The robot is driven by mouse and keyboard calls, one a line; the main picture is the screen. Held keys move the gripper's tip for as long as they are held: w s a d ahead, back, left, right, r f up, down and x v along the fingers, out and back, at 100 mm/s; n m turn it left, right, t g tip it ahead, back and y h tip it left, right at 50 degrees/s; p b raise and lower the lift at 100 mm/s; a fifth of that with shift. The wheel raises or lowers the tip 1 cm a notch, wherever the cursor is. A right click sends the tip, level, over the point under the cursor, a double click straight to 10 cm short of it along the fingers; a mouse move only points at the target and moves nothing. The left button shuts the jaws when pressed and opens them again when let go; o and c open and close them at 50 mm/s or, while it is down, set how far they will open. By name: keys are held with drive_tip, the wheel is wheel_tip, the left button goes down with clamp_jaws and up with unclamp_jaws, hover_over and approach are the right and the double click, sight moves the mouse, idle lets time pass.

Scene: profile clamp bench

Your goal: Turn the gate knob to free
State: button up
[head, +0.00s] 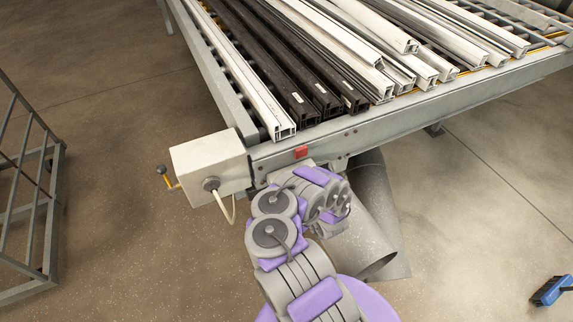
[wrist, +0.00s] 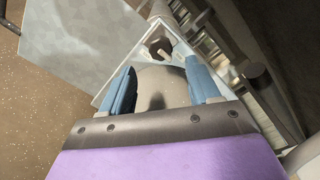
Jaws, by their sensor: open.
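In the wrist view a dark round knob (wrist: 158,47) with a light bar or pointer across it sits on a pale plate, which I take to be the gate knob. My gripper (wrist: 160,72) has its two blue fingers spread apart, with the knob just beyond and between their tips. No contact with the knob shows. The knob's exact setting is too small to read. In the head view my arm hides the knob and the fingers, below the bench's front rail (head: 400,110).
A grey box (head: 210,164) with a cable and a yellow, black-ended lever (head: 168,179) is at the bench corner. A red block (head: 300,152) is on the rail. White and dark profiles (head: 268,68) lie on the bench. A rack (head: 35,200) stands left; a blue brush (head: 551,290) lies right.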

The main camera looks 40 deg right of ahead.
drive_tip(key=p+v, duration=0.3)
drive_tip(key=v, duration=0.7)
drive_tip(key=shift+a+f, duration=0.1)
drive_tip(key=shift+a, duration=0.05)
